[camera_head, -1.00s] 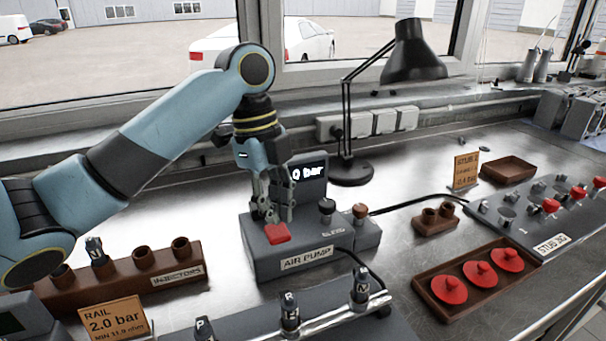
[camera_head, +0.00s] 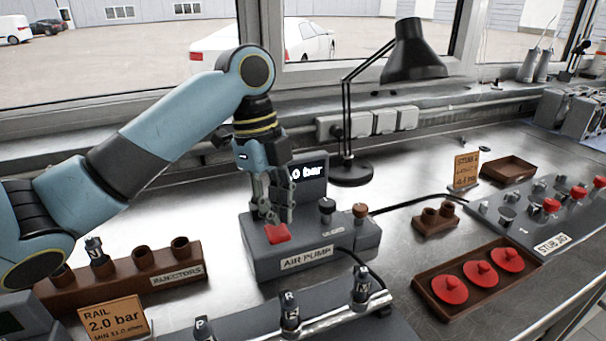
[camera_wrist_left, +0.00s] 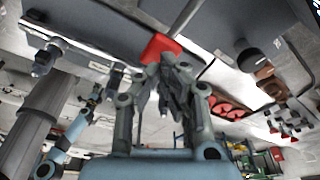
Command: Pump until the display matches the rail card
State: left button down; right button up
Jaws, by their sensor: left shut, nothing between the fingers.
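The grey air pump (camera_head: 300,258) stands on the steel bench, with a red button (camera_head: 277,233) on its front left. Its display (camera_head: 307,173) reads "0 bar", with the first character partly covered by my gripper. The rail card (camera_head: 114,319), orange, reads "RAIL 2.0 bar" at the lower left. My left gripper (camera_head: 272,218) is shut and empty, pointing down just over the red button. In the left wrist view its fingertips (camera_wrist_left: 165,62) are close to the red button (camera_wrist_left: 160,47); I cannot tell whether they touch. My right gripper is not in view.
The injector rack (camera_head: 165,266) lies left of the pump. A metal rail (camera_head: 325,318) with injectors lies in front. A black lamp (camera_head: 352,172) stands behind. A tray of red caps (camera_head: 440,302) and the stub jig (camera_head: 525,232) are at right.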

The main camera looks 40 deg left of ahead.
aim_at(277, 230)
pick_arm(q)
jog(key=shift+f+b, duration=0.95)
jog(key=shift+f, duration=0.95)
notch_tip(277, 230, up, 4)
jog(key=p, duration=0.5)
jog(key=shift+r, duration=0.1)
